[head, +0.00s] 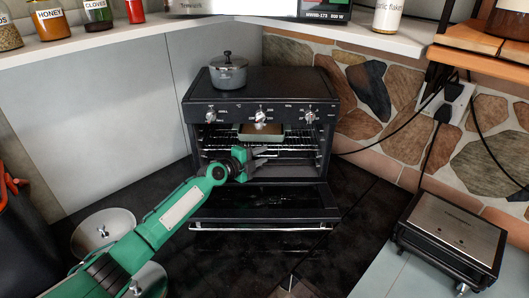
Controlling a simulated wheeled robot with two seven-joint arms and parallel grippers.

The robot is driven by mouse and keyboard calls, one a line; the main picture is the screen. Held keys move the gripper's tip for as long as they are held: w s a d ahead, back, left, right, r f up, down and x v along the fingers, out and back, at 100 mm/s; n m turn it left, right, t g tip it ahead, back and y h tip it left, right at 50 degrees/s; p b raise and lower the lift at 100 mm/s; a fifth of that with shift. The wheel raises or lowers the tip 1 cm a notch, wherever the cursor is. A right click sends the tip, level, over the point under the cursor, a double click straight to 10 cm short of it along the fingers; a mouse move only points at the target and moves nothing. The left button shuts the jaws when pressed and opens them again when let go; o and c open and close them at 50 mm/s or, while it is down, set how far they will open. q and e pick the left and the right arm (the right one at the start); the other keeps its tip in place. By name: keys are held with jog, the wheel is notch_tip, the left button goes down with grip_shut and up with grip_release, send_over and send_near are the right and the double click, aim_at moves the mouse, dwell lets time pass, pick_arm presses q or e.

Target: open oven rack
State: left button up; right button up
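The black oven (325,92) stands in the back corner of the dark worktop. Its door (290,203) is folded down, with a silver handle along its front edge. Inside is a wire rack (297,153), which appears to lie within the cavity. A pan or tray (272,134) shows higher up in the oven. My green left arm reaches in from the lower left. Its gripper (262,157) is at the oven mouth, above the lowered door and in front of the rack. Its grey fingers look apart; contact with the rack cannot be told. My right gripper is out of view.
A grey lidded pot (229,72) stands on the oven top. A sandwich-maker-like appliance (450,240) sits at the right, with cables running to a wall socket (453,97). A shelf with jars is above. Dark worktop right of the door is clear.

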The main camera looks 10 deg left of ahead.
pick_arm(q)
jog(key=shift+x, duration=1.05)
jog(key=shift+c, duration=0.2)
grip_shut()
jog(key=s+p, duration=0.2)
jog(key=s, duration=0.2)
jog(key=s+d+p, duration=0.1)
jog(key=s+p, duration=0.1)
jog(key=s, duration=0.1)
jog(key=s+d+p, duration=0.1)
jog(key=s+p, duration=0.1)
jog(key=s, duration=0.2)
jog(key=shift+s+d+f, duration=0.15)
jog(key=shift+s, duration=0.2)
jog(key=shift+s+f, duration=0.1)
jog(key=shift+s, duration=0.2)
